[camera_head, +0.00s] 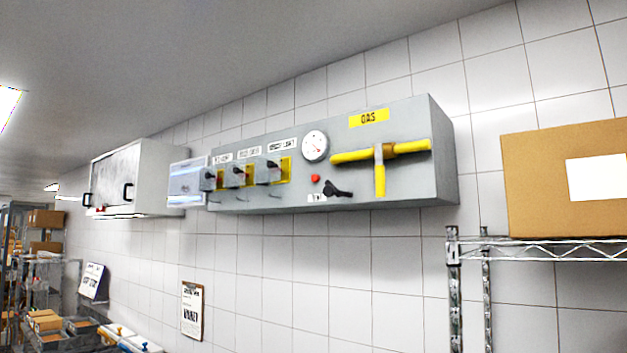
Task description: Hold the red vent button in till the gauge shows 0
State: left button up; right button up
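The red vent button (315,178) is a small red knob on the front of a grey wall panel (440,180). Nothing touches it. The round white gauge (315,146) sits just above the button; its reading is too small to tell. A yellow gas pipe with a yellow lever (379,172) is right of the gauge, under a yellow GAS label (369,118). A black handle (338,189) is just below and right of the button. Neither of my grippers shows in the head view.
Several switches with labels line the panel's left part, beside a clear flap (186,183). A white cabinet (150,180) hangs farther left. A wire shelf (540,248) with a cardboard box (535,185) stands at right. The space before the panel looks clear.

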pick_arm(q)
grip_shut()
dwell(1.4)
